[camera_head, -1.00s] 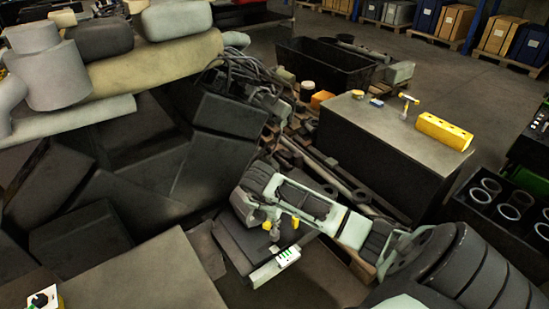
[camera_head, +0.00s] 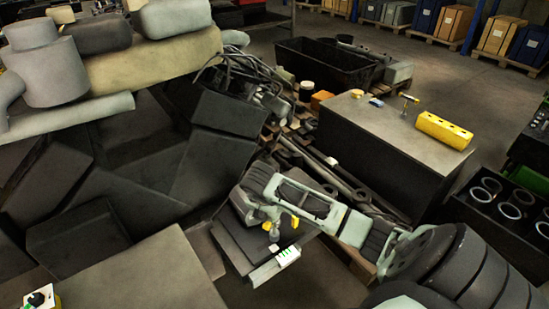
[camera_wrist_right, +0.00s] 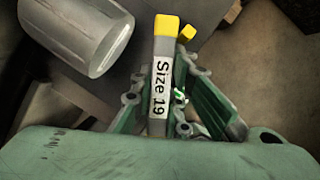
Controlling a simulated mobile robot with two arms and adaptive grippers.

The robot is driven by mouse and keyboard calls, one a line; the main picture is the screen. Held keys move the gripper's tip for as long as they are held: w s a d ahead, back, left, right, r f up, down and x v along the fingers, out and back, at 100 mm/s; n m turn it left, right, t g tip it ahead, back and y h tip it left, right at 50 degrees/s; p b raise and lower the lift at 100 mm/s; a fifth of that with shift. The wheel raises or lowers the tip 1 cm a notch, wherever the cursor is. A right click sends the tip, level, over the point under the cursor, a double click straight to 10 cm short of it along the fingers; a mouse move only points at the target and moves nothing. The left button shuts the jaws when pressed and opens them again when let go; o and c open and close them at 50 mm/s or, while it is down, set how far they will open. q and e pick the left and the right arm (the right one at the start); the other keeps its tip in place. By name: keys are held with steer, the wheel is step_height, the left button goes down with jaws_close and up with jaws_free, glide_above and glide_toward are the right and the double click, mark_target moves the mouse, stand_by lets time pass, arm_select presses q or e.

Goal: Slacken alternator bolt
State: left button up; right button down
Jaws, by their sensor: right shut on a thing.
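My right gripper (camera_head: 282,224) comes in from the right in the head view, low over a dark flat block. In the right wrist view its green linkage fingers (camera_wrist_right: 182,105) are shut on a grey tool with a yellow end and a "Size 19" label (camera_wrist_right: 161,85). The tool points away from the palm. A pale grey cylinder (camera_wrist_right: 88,35) is at the upper left of that view, apart from the tool. In the head view the tool is small and hard to make out. I cannot pick out the alternator bolt. My left gripper is not in view.
A dark bench (camera_head: 350,135) carries a yellow block with holes (camera_head: 445,131) and a T-handled tool (camera_head: 409,101). Large dark engine-like blocks (camera_head: 75,240) fill the left. A crate with ring-shaped parts (camera_head: 488,200) stands at right. Open floor (camera_head: 430,60) lies behind the bench.

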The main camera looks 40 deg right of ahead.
steer(key=shift+f, duration=0.4)
steer(key=shift+r+p, duration=0.55)
steer(key=shift+r, duration=0.4)
steer(key=shift+f, duration=0.1)
steer(key=m+g+b, duration=0.1)
steer(key=m+g, duration=0.1)
steer(key=m, duration=0.3)
steer(key=shift+w+m, duration=0.1)
steer(key=shift+m, duration=0.2)
steer(key=m+g, duration=0.1)
steer(key=m, duration=0.2)
steer(key=shift+m+g, duration=0.3)
